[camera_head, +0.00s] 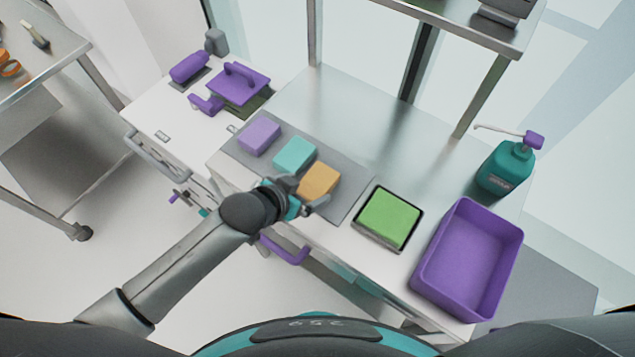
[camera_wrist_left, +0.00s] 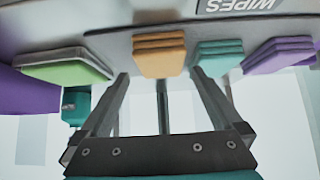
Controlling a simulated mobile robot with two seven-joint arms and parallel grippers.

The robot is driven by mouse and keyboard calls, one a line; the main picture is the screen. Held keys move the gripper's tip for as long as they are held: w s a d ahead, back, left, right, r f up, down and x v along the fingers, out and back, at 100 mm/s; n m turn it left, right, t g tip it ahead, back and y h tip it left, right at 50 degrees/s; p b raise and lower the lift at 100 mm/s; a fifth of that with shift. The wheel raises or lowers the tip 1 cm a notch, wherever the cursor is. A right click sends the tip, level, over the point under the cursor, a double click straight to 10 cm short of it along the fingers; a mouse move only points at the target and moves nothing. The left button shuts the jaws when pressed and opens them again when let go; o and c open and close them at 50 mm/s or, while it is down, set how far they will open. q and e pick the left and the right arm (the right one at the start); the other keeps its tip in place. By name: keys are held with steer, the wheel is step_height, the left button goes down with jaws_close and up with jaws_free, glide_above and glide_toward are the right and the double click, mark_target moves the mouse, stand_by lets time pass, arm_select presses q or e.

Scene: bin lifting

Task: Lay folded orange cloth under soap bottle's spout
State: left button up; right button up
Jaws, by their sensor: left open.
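The folded orange cloth (camera_head: 318,181) lies on the grey mat, at the right end of a row of folded cloths. In the left wrist view the folded orange cloth (camera_wrist_left: 159,54) shows stacked layers, ahead of and between my fingers. My left gripper (camera_head: 304,198) is open and empty at the near edge of the orange cloth; whether it touches the cloth I cannot tell. The left wrist view shows its two spread fingers (camera_wrist_left: 161,82). The teal soap bottle (camera_head: 506,168) stands upright at the back right, its thin spout pointing left from a purple pump head. My right gripper is not in view.
A teal cloth (camera_head: 295,155) and a purple cloth (camera_head: 259,136) share the grey mat (camera_head: 352,186), marked "WIPES" in the wrist view. A green pad in a dark tray (camera_head: 389,217) and a purple bin (camera_head: 468,260) stand right. The steel table (camera_head: 400,135) is clear behind.

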mark_target(315, 183)
arm_select(q)
steer(key=shift+b+x, duration=0.45)
steer(key=shift+x, duration=2.05)
steer(key=shift+w+r, duration=0.1)
steer(key=c, duration=1.3)
